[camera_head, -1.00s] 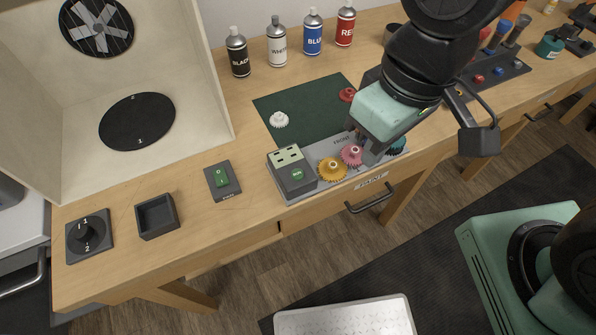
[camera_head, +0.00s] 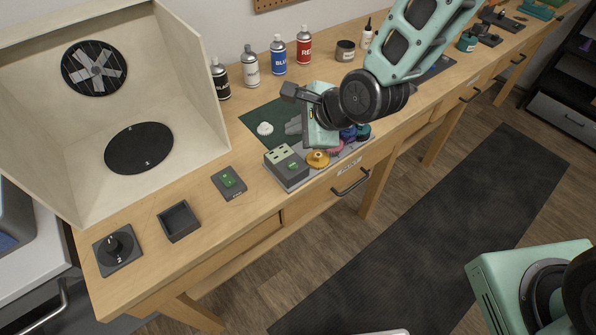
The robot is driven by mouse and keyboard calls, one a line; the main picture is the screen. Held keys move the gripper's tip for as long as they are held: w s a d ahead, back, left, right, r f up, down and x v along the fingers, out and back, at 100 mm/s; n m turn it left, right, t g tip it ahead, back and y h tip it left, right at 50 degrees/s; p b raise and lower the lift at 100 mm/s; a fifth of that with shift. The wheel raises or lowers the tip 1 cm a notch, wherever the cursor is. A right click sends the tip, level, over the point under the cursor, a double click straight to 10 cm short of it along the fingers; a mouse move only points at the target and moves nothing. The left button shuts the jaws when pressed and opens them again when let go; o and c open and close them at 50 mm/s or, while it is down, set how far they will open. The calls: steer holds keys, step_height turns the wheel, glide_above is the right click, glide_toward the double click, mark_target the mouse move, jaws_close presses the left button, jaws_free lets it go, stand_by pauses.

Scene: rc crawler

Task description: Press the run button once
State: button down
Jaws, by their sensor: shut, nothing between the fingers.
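The run button (camera_head: 293,166) is a small green button on the front face of a grey box (camera_head: 280,172). The box stands at the left end of a grey gear plate (camera_head: 300,182) on the bench. My gripper (camera_head: 292,126) is above the green mat, behind and a little above the box, with its grey fingers pointing left. It is shut and empty, apart from the button. A yellow gear (camera_head: 318,158), a pink gear (camera_head: 335,147) and a blue one (camera_head: 348,133) sit on the plate, partly hidden by my wrist.
A green rocker switch (camera_head: 228,178), an empty black tray (camera_head: 179,221) and a dial (camera_head: 118,248) lie left of the box. A white gear (camera_head: 265,128) rests on the green mat (camera_head: 252,118). A pale booth (camera_head: 190,120) stands left.

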mark_target(297, 167)
steer(key=shift+w+d+f+m, duration=0.1)
steer(key=shift+m, duration=0.6)
steer(key=shift+f, duration=0.1)
step_height(297, 167, down, 9)
steer(key=b, duration=0.7)
stand_by(1.6)
steer(key=shift+f+b, duration=0.25)
steer(key=shift+b, duration=0.1)
steer(key=shift+f+b, duration=0.35)
steer(key=shift+f, duration=0.1)
stand_by(0.6)
steer(key=shift+r, duration=0.15)
steer(key=shift+r+p, duration=0.75)
